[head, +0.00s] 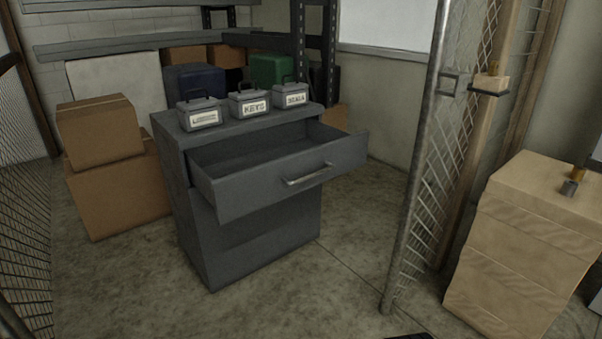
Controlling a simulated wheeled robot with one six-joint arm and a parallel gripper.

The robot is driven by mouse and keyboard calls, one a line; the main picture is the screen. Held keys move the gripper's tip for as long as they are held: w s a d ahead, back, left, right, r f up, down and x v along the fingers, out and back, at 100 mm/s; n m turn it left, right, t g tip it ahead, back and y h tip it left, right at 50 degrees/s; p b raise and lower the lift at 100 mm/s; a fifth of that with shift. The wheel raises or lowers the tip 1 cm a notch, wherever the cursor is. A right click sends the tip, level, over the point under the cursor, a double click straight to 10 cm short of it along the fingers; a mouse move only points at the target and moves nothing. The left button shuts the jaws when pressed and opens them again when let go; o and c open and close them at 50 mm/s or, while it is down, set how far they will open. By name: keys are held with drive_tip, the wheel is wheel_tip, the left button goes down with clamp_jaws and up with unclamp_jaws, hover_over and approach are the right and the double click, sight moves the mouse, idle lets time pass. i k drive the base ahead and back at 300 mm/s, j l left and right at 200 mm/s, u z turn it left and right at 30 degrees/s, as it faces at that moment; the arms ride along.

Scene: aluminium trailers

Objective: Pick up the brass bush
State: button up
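A small brass-coloured piece (579,173), which looks like the brass bush, is on top of the pale wooden drawer unit (545,195) at the right edge. A short grey cylinder (569,188) sits right in front of it and seems to hide its lower part. I cannot tell whether the two touch. My gripper is not in view.
A grey cabinet (255,245) has its top drawer (290,185) pulled out; its visible inside looks empty. Three labelled boxes (248,103) stand on it. A mesh gate (425,170) stands between cabinet and wooden unit. Cardboard boxes (115,190) are at left. Floor in front is clear.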

sight(578, 173)
drive_tip(key=z, duration=1.6)
